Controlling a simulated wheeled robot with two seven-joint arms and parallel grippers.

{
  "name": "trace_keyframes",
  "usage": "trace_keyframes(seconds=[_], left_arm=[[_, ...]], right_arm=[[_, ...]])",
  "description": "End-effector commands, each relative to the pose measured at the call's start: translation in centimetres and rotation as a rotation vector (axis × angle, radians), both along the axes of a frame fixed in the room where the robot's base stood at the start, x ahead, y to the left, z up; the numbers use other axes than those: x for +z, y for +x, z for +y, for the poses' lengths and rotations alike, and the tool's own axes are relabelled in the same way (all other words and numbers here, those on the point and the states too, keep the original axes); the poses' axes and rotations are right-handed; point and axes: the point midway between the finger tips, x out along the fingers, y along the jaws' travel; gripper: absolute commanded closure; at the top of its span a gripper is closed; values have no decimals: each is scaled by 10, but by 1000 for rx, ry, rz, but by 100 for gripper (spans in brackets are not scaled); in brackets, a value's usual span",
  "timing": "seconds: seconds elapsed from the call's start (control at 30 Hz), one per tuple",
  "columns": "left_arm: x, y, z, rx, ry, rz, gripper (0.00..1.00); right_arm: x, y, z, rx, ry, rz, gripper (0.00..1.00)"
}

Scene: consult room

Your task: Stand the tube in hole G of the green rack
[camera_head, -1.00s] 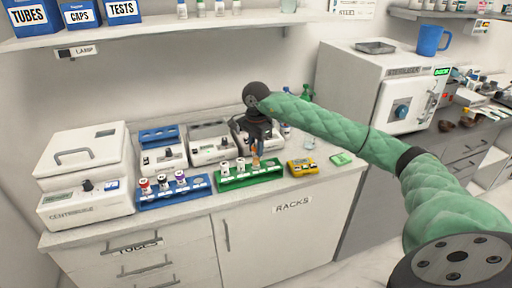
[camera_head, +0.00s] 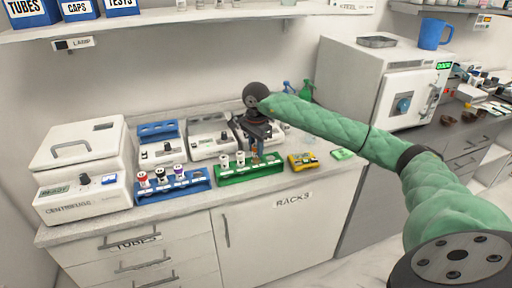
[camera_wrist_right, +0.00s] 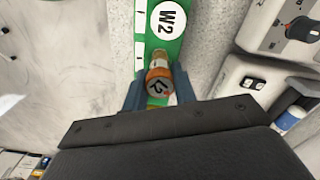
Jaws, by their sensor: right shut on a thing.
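The green rack (camera_head: 250,175) stands on the counter, with two white-capped tubes (camera_head: 240,159) in its left part. My right gripper (camera_head: 256,147) is over the right part of this rack, shut on an orange-capped tube (camera_head: 255,156). In the right wrist view the cap (camera_wrist_right: 159,82) shows between the two blue fingers, with the green rack (camera_wrist_right: 176,48) and its W2 label beyond it. The tube looks roughly upright. Its lower end is hidden, so I cannot tell whether it is in a hole. The letter G is not legible. My left gripper is not in view.
A blue rack (camera_head: 172,194) with several capped tubes stands left of the green rack. A yellow block (camera_head: 303,162) and a small green item (camera_head: 342,154) lie to the right. Bench devices (camera_head: 209,140) stand behind, and a centrifuge (camera_head: 85,190) at the left.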

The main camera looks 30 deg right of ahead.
Motion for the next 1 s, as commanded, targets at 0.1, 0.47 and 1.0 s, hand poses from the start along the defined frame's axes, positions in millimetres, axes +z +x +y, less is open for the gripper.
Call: trace_keyframes(seconds=[0.1, 0.47, 1.0], left_arm=[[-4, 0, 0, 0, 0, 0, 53], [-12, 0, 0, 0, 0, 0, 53], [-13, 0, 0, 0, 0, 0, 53]], right_arm=[[-5, 0, 0, 0, 0, 0, 98], [-15, 0, 0, 0, 0, 0, 98], [-16, 0, 0, 0, 0, 0, 47]])
